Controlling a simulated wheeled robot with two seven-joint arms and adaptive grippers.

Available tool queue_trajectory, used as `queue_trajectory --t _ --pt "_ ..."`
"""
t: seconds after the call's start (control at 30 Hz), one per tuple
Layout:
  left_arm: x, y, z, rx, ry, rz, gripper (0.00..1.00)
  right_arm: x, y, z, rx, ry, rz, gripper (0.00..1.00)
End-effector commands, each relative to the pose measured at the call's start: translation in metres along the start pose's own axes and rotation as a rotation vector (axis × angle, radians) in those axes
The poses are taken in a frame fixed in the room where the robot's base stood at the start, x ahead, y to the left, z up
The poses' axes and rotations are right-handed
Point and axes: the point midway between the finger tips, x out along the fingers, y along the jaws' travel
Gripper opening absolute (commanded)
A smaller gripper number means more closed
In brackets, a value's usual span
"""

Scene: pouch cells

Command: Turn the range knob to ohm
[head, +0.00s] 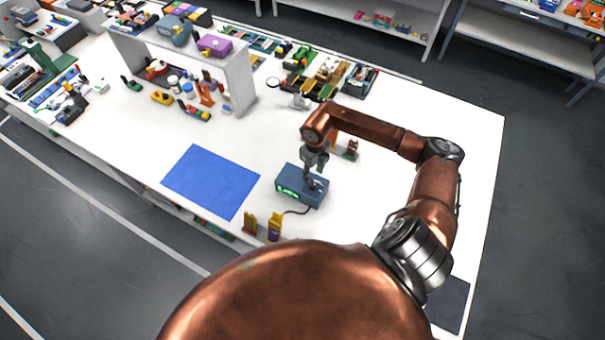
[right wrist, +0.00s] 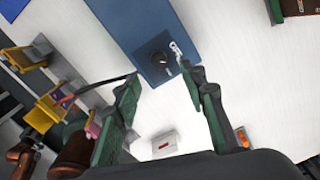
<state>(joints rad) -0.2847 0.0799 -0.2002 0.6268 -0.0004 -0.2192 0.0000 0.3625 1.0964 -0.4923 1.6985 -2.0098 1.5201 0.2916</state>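The blue meter (head: 290,182) lies on the white table, with a lit green display (head: 289,192) on its front side. In the right wrist view its blue top (right wrist: 128,32) carries a round black knob (right wrist: 159,58) with white markings beside it. The markings are too small to read, so the knob's setting cannot be told. My right gripper (head: 313,184) is over the right part of the meter. In the wrist view its green fingers (right wrist: 162,74) are apart and empty, with the knob just ahead between the tips. My left gripper is not in view.
A blue mat (head: 211,181) lies left of the meter. Yellow and purple holders (head: 274,226) stand at the table's front edge, with a dark cable running to the meter. A white shelf (head: 240,80) with small parts stands behind. The table right of the meter is mostly clear.

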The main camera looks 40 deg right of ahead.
Motion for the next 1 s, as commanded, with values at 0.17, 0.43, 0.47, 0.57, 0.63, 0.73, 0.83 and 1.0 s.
queue_trajectory --t 0.17,0.43,0.47,0.57,0.63,0.73,0.83,1.0 --pt "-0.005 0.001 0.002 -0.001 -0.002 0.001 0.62 0.016 0.005 0.004 -0.010 0.003 0.003 0.39" --pt "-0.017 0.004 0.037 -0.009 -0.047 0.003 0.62 0.058 0.009 0.009 -0.019 0.003 0.003 0.39" --pt "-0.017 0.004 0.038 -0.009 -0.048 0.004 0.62 0.061 0.009 0.009 -0.020 0.002 0.003 0.39" --pt "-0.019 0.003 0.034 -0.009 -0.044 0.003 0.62 0.071 0.008 0.008 -0.019 0.002 0.002 0.39" --pt "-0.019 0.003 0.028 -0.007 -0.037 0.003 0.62 0.075 0.008 0.008 -0.019 0.001 0.002 0.39" --pt "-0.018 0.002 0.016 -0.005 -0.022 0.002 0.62 0.077 0.007 0.008 -0.019 0.000 0.001 0.39" --pt "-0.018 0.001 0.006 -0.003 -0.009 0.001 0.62 0.078 0.007 0.008 -0.018 0.000 0.000 0.39" --pt "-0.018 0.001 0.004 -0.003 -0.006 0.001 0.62 0.078 0.007 0.007 -0.018 0.000 0.000 0.34"
